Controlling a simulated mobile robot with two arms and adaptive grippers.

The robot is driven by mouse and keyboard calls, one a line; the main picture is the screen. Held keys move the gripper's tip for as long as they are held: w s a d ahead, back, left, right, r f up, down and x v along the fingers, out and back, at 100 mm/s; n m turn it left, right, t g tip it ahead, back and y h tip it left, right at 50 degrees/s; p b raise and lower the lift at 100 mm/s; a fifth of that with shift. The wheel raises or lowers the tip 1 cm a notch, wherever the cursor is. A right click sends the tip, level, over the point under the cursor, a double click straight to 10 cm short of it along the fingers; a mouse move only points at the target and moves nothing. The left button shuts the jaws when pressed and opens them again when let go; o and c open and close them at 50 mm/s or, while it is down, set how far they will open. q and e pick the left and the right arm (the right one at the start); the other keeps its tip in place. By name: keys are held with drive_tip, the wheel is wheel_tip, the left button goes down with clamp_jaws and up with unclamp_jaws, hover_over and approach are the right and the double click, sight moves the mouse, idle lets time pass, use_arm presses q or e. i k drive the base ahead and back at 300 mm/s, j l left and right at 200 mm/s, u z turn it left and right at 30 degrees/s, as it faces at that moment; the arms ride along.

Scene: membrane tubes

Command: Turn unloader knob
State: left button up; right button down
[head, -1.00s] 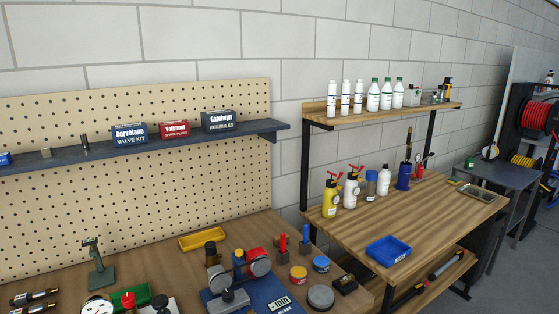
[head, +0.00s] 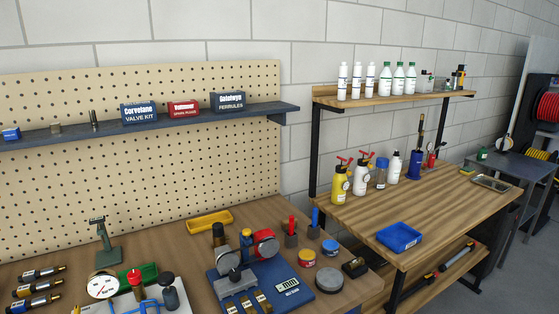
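On the near bench at the lower left stands a test rig with a round white gauge (head: 103,286), a red knob (head: 134,277) and a black knob (head: 168,280) on a pale base. I cannot tell which knob is the unloader knob. The bottom picture edge cuts off the front of both devices. Neither of my grippers is in view.
A yellow tray (head: 210,222), a green stand (head: 105,243) and several brass-tipped cylinders (head: 37,287) share the near bench. A pegboard with a shelf (head: 60,137) rises behind. A second wooden bench (head: 440,222) at right holds bottles and a blue bin (head: 399,237).

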sight(135, 277)
drive_tip(key=u, duration=1.25)
